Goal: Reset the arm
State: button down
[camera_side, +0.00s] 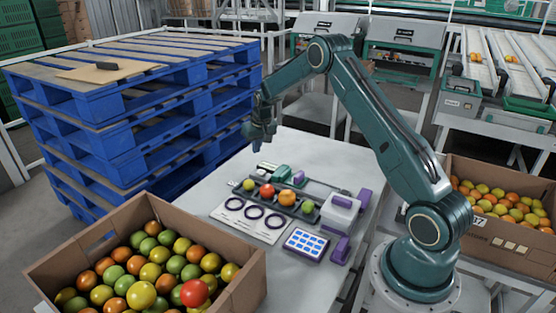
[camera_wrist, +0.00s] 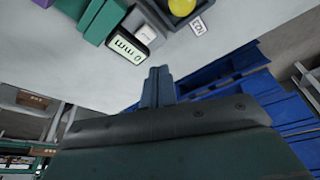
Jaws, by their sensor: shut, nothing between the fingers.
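My gripper (camera_side: 261,141) hangs pointing down above the far left part of the grey worktable (camera_side: 216,190) in the side view. Its fingers (camera_wrist: 158,88) are together and empty in the wrist view. My arm is raised and bent, reaching left from its base at the right. Below and in front of the gripper, a dark tray (camera_side: 279,197) holds several tomatoes in a row. A device with a small display (camera_wrist: 131,44) shows at the top of the wrist view, apart from the fingers.
A cardboard box of mixed tomatoes (camera_side: 246,278) stands at the front left, another (camera_side: 492,165) at the right. Stacked blue pallets (camera_side: 105,140) stand close to the left of the table. A card with three rings (camera_side: 252,219) and a blue-and-white grid pad (camera_side: 306,243) lie on the table.

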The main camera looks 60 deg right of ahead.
jog(key=s+a+r+n, duration=0.1)
jog(key=s+a+r, duration=0.45)
jog(key=r, duration=0.25)
jog(key=s+a+r+n+t, duration=0.1)
jog(key=s+a+r, duration=0.3)
jog(key=a+r, duration=0.3)
jog(key=s+a+r+n, duration=0.1)
jog(key=s+a+r, duration=0.35)
jog(key=r, duration=0.35)
jog(key=s+a+n, duration=0.1)
jog(key=s+a, duration=0.2)
jog(key=s, duration=0.5)
jog(key=s+a+r+t+y, duration=0.1)
jog(key=s+a, duration=0.3)
jog(key=s, duration=0.4)
jog(key=s+a+n, duration=0.1)
jog(key=s+a, duration=0.3)
jog(key=s, duration=0.4)
jog(key=shift+r+n+y, duration=0.15)
jog(key=shift+n+y, duration=0.15)
